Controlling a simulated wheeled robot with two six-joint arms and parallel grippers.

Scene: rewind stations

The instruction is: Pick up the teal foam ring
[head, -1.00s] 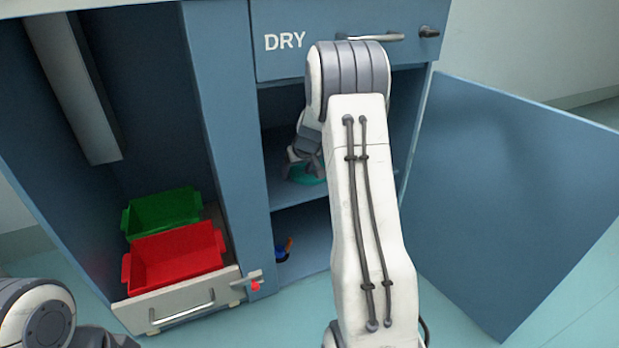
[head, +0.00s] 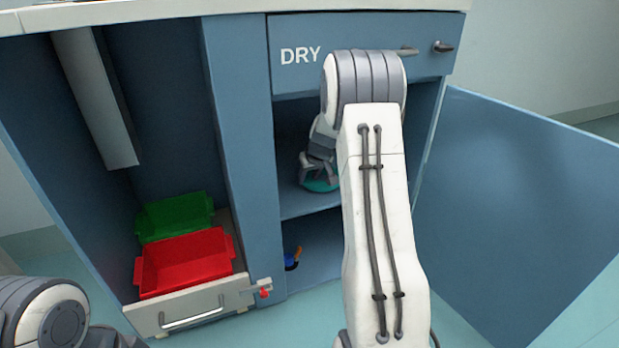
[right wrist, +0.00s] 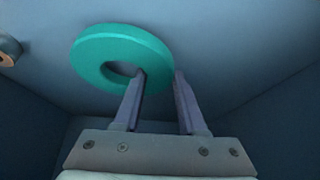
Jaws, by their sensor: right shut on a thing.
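The teal foam ring (head: 322,186) is inside the cupboard compartment under the DRY drawer, at the shelf, partly hidden by my right arm. In the right wrist view the ring (right wrist: 95,40) shows almost whole, with its hole open. My right gripper (right wrist: 159,73) is shut on the near right part of the ring's band, one finger at the hole and the other outside the rim. The right gripper (head: 316,178) shows small in the head view. I cannot tell whether the ring touches the shelf. My left gripper is out of view.
The shelf (head: 295,204) has a side wall close to the left. An open blue door (head: 515,200) stands at the right. A red bin (head: 185,265) and a green bin (head: 172,217) sit in a pulled-out drawer (head: 190,315). A tan round thing (right wrist: 8,50) lies near the ring.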

